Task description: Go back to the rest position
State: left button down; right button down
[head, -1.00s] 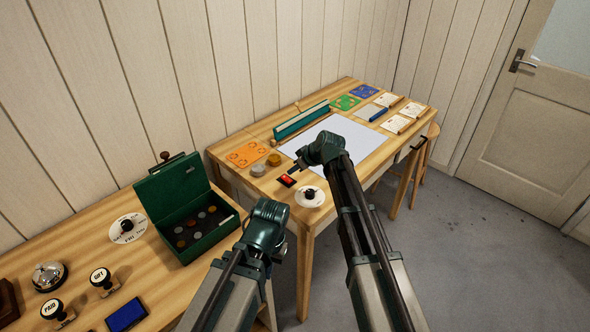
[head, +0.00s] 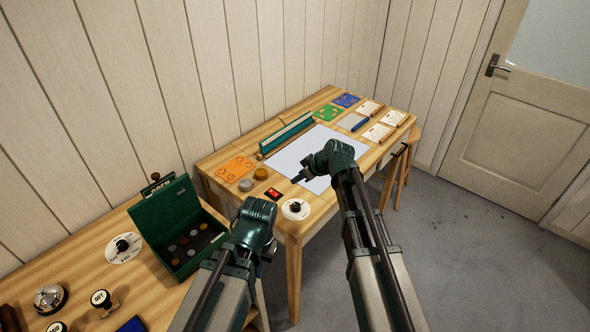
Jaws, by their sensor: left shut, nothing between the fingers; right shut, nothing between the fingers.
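My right gripper (head: 298,179) reaches in over the far table, above the near edge of the white sheet (head: 305,150). It is shut and holds nothing. My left gripper (head: 268,252) is mostly hidden behind its dark green wrist, between the near counter and the far table. It is shut and holds nothing visible. Both arms come up from the bottom of the head view, bent at the wrists and apart from each other.
An open green cash box (head: 180,225), a bell (head: 49,298) and stamps stand on the near counter. The far table (head: 330,205) holds a red pad (head: 273,194), a round white dial (head: 296,208), coloured cards and a green rack. Grey floor (head: 440,270) is free at right.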

jog(key=s+f+m+g+h, duration=0.2)
jog(key=s+g+h, duration=0.1)
jog(key=s, duration=1.1)
jog(key=s+f+m+g+h, duration=0.2)
jog(key=s+m+h, duration=0.1)
jog(key=s, duration=1.1)
jog(key=shift+s+a+f+g+h, duration=0.25)
jog(key=shift+s+a+g+h, duration=0.1)
jog(key=shift+a+g+h, duration=0.1)
